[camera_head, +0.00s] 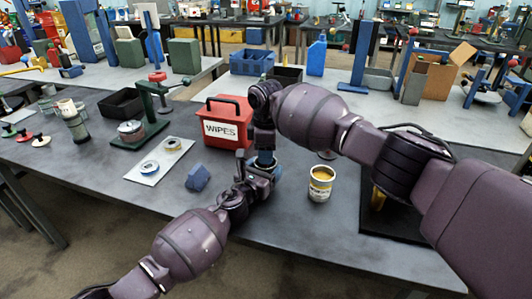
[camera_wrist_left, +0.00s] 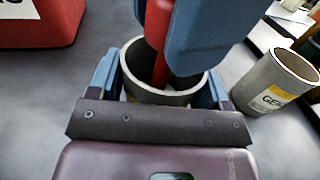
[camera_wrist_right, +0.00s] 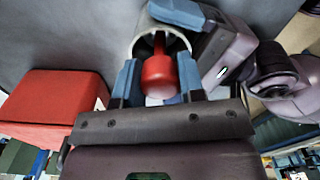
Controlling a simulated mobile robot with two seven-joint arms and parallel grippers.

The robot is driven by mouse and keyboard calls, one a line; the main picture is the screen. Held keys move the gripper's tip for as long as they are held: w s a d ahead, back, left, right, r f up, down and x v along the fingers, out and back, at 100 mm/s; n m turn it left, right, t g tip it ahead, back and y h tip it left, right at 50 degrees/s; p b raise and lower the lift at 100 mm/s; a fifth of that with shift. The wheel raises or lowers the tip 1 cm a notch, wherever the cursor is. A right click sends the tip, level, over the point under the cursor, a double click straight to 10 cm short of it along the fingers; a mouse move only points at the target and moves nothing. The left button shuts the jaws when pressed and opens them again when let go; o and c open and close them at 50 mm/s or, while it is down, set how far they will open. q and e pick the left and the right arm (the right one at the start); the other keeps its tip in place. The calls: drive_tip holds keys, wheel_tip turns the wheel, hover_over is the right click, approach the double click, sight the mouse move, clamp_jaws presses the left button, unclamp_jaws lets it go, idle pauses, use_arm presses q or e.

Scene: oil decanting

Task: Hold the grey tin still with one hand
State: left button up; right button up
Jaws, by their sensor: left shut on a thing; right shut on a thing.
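The grey tin (camera_wrist_left: 165,97) stands upright on the table between the fingers of my left gripper (camera_wrist_left: 158,84), which is shut on it. In the head view my left gripper (camera_head: 262,172) and right gripper (camera_head: 265,152) hide most of the tin. My right gripper (camera_wrist_right: 158,72) is above the tin, shut on a red tool (camera_wrist_right: 158,78). The red tool's lower part reaches down inside the tin's mouth in both wrist views. The tin's contents are mostly hidden.
A red WIPES box (camera_head: 229,122) is behind left. A blue block (camera_head: 198,177) and a white board (camera_head: 146,177) lie left. A black mat (camera_head: 400,235) lies right.

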drive_tip(key=shift+r, duration=0.65)
drive_tip(key=shift+r, duration=0.3)
drive_tip(key=shift+r, duration=2.05)
use_arm(q)
drive_tip(key=o, duration=1.3)
drive_tip(key=shift+o, duration=0.2)
drive_tip(key=shift+s+a, duration=0.1)
drive_tip(key=shift+s, duration=0.05)
